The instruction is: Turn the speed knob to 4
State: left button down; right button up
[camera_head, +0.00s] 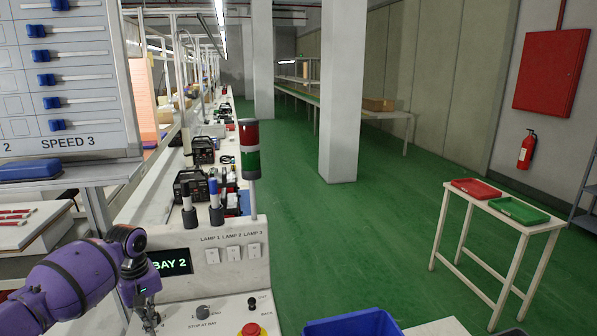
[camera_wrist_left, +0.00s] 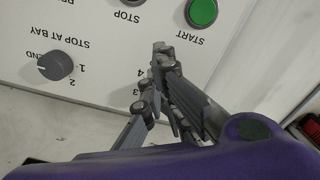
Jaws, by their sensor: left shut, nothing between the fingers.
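My left gripper (camera_head: 149,318) is over the left part of the white control panel (camera_head: 185,318). In the left wrist view the gripper (camera_wrist_left: 155,75) is shut with nothing visible between its fingers, beside the printed numbers 4 and 3. The speed knob itself is not visible; the gripper covers the area around those numbers, so I cannot tell its setting or whether I touch it. The STOP AT BAY knob (camera_wrist_left: 55,66) is dark grey, apart from the gripper, and also shows in the head view (camera_head: 203,312). My right gripper is not in view.
A green START button (camera_wrist_left: 202,12) is close to the fingers. A red button (camera_head: 250,330) and a black BACK control (camera_head: 252,301) are to the right. A dark BAY 2 display (camera_head: 171,263) and lamp switches (camera_head: 234,253) stand behind.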

pick_arm(q)
jog(key=shift+a+r, duration=0.1)
jog(key=shift+s, duration=0.25)
notch_tip(320, 180, up, 6)
jog(key=shift+f, duration=0.1)
dwell(0.3)
